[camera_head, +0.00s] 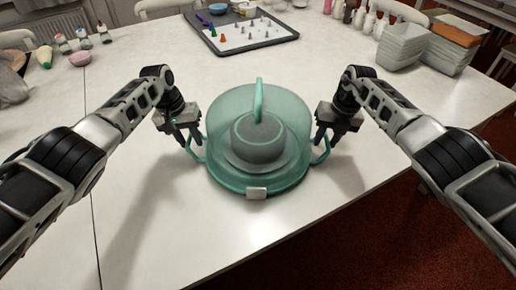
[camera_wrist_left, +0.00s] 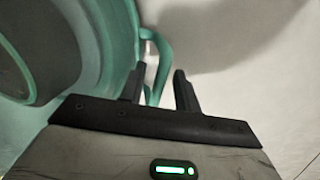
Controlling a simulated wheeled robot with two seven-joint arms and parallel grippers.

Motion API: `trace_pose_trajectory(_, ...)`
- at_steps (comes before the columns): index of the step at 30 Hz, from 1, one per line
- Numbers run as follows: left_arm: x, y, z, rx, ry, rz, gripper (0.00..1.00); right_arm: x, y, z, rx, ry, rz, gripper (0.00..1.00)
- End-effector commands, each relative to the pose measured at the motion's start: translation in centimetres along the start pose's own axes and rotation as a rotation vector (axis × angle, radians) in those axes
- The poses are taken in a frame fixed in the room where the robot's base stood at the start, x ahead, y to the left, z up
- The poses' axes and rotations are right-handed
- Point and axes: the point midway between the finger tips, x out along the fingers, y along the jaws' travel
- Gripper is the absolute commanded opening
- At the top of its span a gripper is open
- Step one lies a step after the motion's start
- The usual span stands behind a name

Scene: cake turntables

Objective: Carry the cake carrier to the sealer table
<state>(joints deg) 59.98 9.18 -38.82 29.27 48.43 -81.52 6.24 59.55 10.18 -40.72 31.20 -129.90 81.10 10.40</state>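The cake carrier (camera_head: 220,160) is a translucent teal dome on a round tray, with a top handle, two side handles and a pale front latch. A round grey cake (camera_head: 258,138) shows inside. It appears to rest on the white table near its front edge. My left gripper (camera_head: 190,145) is at the left side handle. In the left wrist view its fingers (camera_wrist_left: 160,90) are apart, with the teal handle (camera_wrist_left: 160,50) running between them. My right gripper (camera_head: 328,138) is at the right side handle; its finger gap is not clear. I cannot identify the sealer table.
A grey-rimmed tray (camera_head: 290,38) with piping nozzles lies behind the carrier. Stacked clear containers (camera_head: 402,45) and bottles (camera_head: 365,20) stand back right. The tabletop around the carrier is clear; red floor (camera_head: 400,240) lies front right.

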Motion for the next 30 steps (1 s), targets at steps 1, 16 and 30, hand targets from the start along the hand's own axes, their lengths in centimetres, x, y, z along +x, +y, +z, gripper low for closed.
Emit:
trace_pose_trajectory(1, 0.2, 0.0, 0.0, 0.000, -0.001, 0.000, 0.32, 0.3, 0.1, 0.0, 0.000, 0.000, 0.001, 0.32)
trace_pose_trajectory(16, 0.4, 0.0, 0.0, 0.000, 0.000, 0.000, 0.00, 0.4, 0.0, 0.0, 0.000, 0.000, 0.000, 0.00)
trace_pose_trajectory(30, -0.6, 0.2, -0.1, 0.001, 0.004, 0.001, 0.00, -0.6, 0.2, 0.1, -0.001, -0.003, 0.002, 0.00)
